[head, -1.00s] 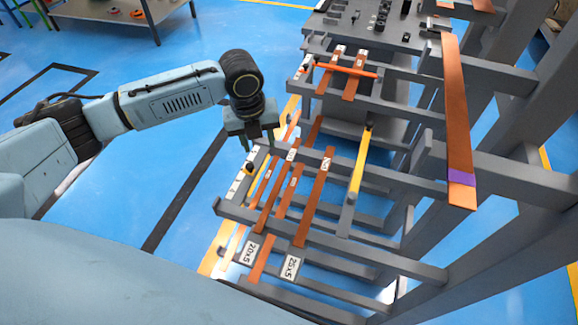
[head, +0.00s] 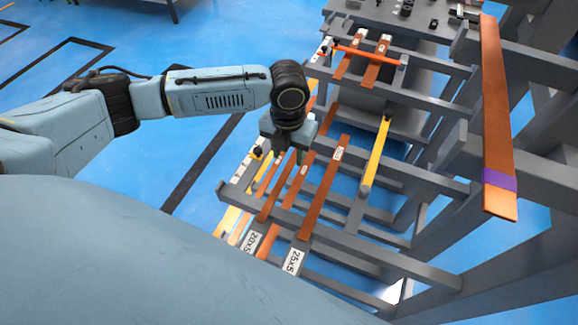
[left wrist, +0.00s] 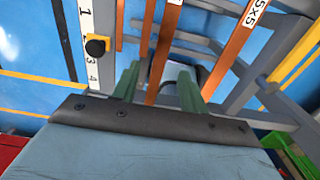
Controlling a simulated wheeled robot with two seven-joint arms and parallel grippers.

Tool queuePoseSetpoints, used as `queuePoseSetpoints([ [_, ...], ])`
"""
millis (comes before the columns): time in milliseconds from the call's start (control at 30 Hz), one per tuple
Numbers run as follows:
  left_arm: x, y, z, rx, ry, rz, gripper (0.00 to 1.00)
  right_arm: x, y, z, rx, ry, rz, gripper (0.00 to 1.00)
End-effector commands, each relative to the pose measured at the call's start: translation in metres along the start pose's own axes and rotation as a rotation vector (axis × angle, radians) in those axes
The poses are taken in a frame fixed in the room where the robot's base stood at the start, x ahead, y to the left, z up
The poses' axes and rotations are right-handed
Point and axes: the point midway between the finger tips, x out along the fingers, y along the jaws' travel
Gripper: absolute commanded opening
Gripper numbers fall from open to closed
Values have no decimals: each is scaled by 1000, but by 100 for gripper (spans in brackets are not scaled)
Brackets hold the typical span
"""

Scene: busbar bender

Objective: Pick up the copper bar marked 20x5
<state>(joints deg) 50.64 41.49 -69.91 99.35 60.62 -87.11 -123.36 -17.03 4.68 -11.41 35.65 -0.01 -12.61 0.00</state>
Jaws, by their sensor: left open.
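Several copper bars lie across the rack (head: 340,238). A plate reading 20x5 (head: 253,243) is on its near beam, with a plate reading 25x5 (head: 292,261) to the right. A narrow copper bar (head: 294,192) with a small white label runs up from near the 20x5 plate; its label is too small to read. My left gripper (head: 283,158) is open above the bars' far part, hiding some of them. In the left wrist view, a narrow copper bar (left wrist: 164,40) passes between the open green fingers; I cannot tell its depth. My right gripper is not in view.
A wider bar (head: 325,188) with a white label lies to the right, also visible in the wrist view (left wrist: 237,42). A yellow bar (head: 377,152) is beyond it. A tall copper bar with a purple band (head: 497,120) stands at right.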

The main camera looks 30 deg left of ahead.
Motion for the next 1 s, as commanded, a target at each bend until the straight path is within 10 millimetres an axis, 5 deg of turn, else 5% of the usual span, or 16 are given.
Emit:
queuePoseSetpoints([
  [200,32,0,3,0,2,1,44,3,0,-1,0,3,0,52],
  [500,37,0,4,0,0,1,44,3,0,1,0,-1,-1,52],
  [833,37,0,4,0,0,1,2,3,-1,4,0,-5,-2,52],
  [1000,36,0,4,0,-1,0,0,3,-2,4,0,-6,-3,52],
])
